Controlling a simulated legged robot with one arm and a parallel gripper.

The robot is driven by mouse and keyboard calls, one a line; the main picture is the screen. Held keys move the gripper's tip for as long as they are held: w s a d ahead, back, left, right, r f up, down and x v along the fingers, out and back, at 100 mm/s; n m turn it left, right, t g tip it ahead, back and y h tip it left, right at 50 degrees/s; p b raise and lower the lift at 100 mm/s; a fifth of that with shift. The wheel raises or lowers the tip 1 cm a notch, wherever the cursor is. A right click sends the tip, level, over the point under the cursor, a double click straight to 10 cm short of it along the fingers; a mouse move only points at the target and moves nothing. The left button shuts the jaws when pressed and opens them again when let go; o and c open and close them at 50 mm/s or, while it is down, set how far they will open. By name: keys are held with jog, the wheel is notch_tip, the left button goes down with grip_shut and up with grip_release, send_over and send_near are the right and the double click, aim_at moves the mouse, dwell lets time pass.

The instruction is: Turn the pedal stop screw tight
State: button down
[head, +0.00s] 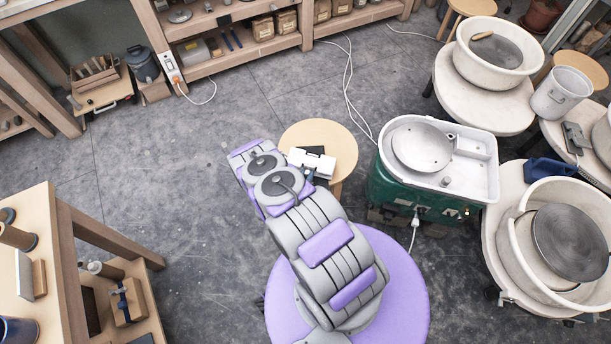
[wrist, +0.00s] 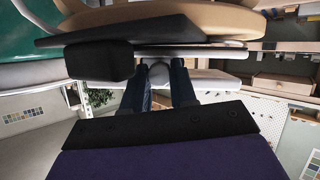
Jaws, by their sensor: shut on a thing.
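In the wrist view, the dark fingers of my gripper (wrist: 159,82) are shut on a small rounded pale grey piece, which looks like the stop screw (wrist: 158,72). The fingers hide most of it, so its thread and depth cannot be seen. Just above it are a pale strip and the black pedal (wrist: 98,62), with a thick block at the left. In the head view, my arm reaches to the small round wooden stool (head: 341,145), where a white-and-black object lies at my gripper's end. The screw cannot be made out there.
A green-based pottery wheel (head: 421,150) stands just right of the stool. Another wheel (head: 568,242) stands at the far right. Shelves (head: 240,63) line the back, and a wooden workbench (head: 50,245) is at the left. White cables cross the floor. The floor left of my arm is clear.

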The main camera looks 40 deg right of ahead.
jog(key=shift+d+m+t+y, duration=0.3)
jog(key=shift+d+m, duration=0.05)
jog(key=shift+m, duration=0.35)
jog(key=shift+s+a+m+t, duration=0.15)
jog(key=shift+a+m+t, duration=0.05)
jog(key=shift+m+t, duration=0.25)
jog(key=shift+d, duration=0.15)
jog(key=c, duration=1.2)
grip_release()
jog(key=shift+o, duration=0.2)
jog(key=shift+a, duration=0.2)
